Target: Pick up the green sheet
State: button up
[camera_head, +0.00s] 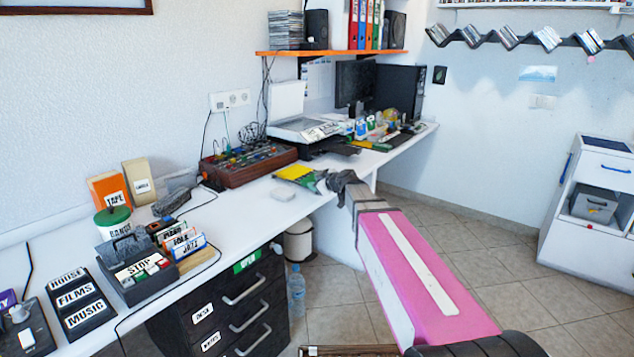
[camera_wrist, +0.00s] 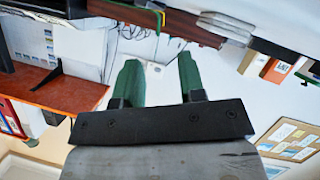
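A small flat yellow-and-green patch (camera_head: 293,172) lies on the white desk in the head view, just left of my gripper (camera_head: 317,182). I cannot tell for sure whether its green part is the green sheet. My gripper has green fingers that reach toward the patch and partly overlap it in the picture. In the wrist view my gripper (camera_wrist: 158,82) has its two green fingers spread apart with nothing seen between them. A thin green strip (camera_wrist: 158,18) shows at the top of the wrist view; what it is cannot be told.
A brown mixer (camera_head: 249,164) stands left of the patch, and a printer (camera_head: 306,129) stands behind it. The white desk (camera_head: 250,202) has free room in front of the mixer. Black drawers (camera_head: 228,308) with a green OPEN sign (camera_head: 247,261) stand under the desk.

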aim_at(302, 182)
jog(key=x, duration=0.7)
jog(key=shift+w+a, duration=0.15)
jog(key=shift+a, duration=0.1)
jog(key=shift+c, duration=0.3)
grip_shut()
